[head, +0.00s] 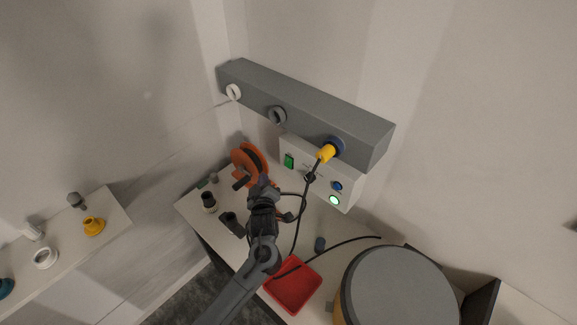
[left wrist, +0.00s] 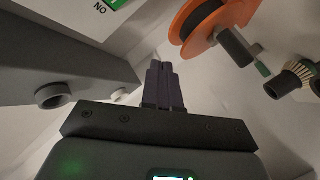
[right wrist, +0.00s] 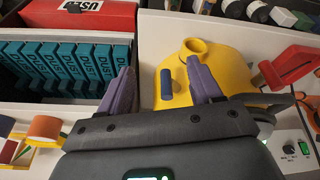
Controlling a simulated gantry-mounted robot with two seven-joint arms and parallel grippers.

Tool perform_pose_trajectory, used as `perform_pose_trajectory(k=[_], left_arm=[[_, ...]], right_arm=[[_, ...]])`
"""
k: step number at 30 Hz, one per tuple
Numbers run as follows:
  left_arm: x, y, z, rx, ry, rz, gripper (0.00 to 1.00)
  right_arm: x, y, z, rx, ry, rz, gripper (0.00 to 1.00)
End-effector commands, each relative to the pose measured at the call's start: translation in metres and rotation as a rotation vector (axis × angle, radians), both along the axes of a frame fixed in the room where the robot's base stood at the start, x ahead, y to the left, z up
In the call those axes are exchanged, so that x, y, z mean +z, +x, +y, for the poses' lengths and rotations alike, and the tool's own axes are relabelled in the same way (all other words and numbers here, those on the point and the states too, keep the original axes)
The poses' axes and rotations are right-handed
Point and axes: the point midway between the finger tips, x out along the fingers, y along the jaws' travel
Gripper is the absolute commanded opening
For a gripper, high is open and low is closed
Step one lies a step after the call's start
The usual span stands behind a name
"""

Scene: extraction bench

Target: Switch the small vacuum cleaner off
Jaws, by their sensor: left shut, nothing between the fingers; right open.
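A white control box (head: 312,177) hangs on the wall under a grey bar. It has a green switch (head: 289,161), a blue knob (head: 337,186) and a lit green button (head: 334,200). The green switch shows close up, upside down and marked ON, in the left wrist view (left wrist: 104,6). My left gripper (head: 259,181) is shut and empty, in front of the orange reel and below the box, apart from the switch. My right gripper (right wrist: 160,85) is open above a yellow body (right wrist: 215,70). I cannot tell which thing is the small vacuum cleaner.
An orange reel (head: 247,160), red tray (head: 293,287) and grey-lidded drum (head: 400,287) stand around my left arm. Teal DUST boxes (right wrist: 60,68) fill a crate.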

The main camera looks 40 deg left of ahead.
Motion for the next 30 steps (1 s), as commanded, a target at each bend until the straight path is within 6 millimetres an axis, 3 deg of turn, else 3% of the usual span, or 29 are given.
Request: perform_pose_trajectory(k=[14,30], left_arm=[[-0.003,0.008,-0.001,-0.001,0.0,-0.001,0.0],[-0.013,0.067,-0.008,0.0,-0.001,-0.001,0.0]], right_arm=[[-0.008,0.0,-0.002,0.005,-0.009,-0.001,0.64],[-0.056,0.0,-0.002,0.003,-0.006,-0.001,0.64]])
